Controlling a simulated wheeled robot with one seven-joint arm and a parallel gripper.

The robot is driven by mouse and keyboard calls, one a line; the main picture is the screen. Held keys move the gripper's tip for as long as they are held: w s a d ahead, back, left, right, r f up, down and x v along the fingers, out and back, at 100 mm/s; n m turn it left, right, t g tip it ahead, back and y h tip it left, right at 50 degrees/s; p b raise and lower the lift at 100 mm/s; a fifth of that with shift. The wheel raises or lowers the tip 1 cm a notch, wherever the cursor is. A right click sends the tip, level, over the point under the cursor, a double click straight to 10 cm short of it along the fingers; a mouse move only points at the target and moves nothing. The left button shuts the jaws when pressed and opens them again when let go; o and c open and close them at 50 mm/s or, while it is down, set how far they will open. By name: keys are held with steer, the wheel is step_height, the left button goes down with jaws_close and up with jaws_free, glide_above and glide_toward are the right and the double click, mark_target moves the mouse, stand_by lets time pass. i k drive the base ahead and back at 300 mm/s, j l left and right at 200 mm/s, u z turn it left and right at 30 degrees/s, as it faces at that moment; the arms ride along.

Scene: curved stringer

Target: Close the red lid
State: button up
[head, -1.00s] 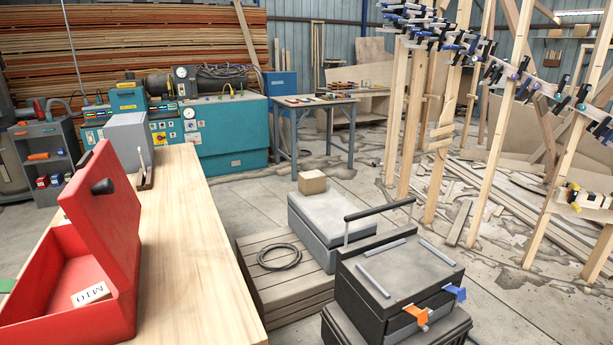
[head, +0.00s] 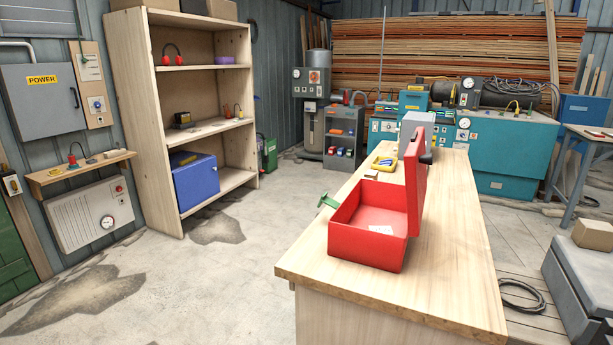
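A red box (head: 366,244) sits on the wooden workbench, near its front end. Its red lid (head: 416,182) stands open and upright along the box's right side. A white label lies on the box floor. My gripper is not in view.
The wooden workbench (head: 452,255) has bare room around the box. A green-handled tool (head: 328,201) is beside the box's left side, and a yellow tool (head: 383,163) and a grey box lie farther back. A shelf unit (head: 150,120) stands at the left. Open concrete floor lies between shelf and bench.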

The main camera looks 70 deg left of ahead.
mark_target(416, 160)
steer(key=u, duration=1.8)
steer(key=i+l, duration=0.1)
steer(key=i, duration=0.35)
steer(key=i+l+u, duration=0.15)
steer(key=i, duration=0.25)
